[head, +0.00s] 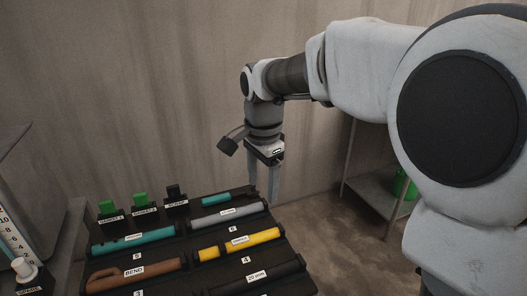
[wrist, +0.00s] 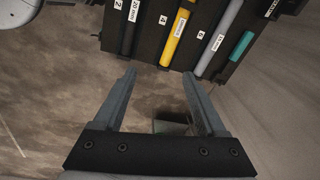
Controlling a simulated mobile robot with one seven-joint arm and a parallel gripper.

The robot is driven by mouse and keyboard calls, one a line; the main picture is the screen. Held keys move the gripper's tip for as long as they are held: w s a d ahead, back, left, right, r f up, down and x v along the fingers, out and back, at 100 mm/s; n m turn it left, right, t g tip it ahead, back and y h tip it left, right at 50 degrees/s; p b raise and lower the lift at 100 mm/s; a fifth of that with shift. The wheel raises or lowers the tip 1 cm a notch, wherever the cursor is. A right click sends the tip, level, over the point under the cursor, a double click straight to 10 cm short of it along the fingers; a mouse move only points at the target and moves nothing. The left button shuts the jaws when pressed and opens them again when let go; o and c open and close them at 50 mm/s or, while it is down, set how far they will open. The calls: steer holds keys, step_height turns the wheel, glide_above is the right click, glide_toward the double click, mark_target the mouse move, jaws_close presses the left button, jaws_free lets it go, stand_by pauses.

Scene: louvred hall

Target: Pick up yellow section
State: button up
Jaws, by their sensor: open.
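The yellow section (head: 240,244) is a yellow rod with a white label, lying in a slot of the black rack (head: 190,268), in the row marked 4. It also shows in the wrist view (wrist: 176,40) near the top, between a dark rod and a grey rod. My gripper (head: 264,202) points down beyond the rack's right back corner, above and apart from the yellow section. In the wrist view its two fingers (wrist: 158,75) are spread with nothing between them, and the rack lies past the fingertips.
The rack also holds a grey rod (head: 227,216), teal rods (head: 132,242), a brown bend (head: 135,275) and a dark rod (head: 262,280). Green blocks (head: 140,201) stand at its back left. A metal shelf (head: 375,195) with a green object (head: 404,185) stands at the right.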

steer(key=w+a+f+m+g, duration=0.1)
steer(key=w+a+f+m, duration=0.2)
steer(key=a+f, duration=0.25)
steer(key=b, duration=0.2)
glide_above(240, 241)
steer(key=f, duration=1.2)
steer(key=shift+s, duration=0.2)
steer(key=shift+w+f, duration=0.15)
steer(key=shift+f, duration=1.25)
steer(key=shift+w+f, duration=0.1)
steer(key=shift+f, duration=1.25)
jaws_close()
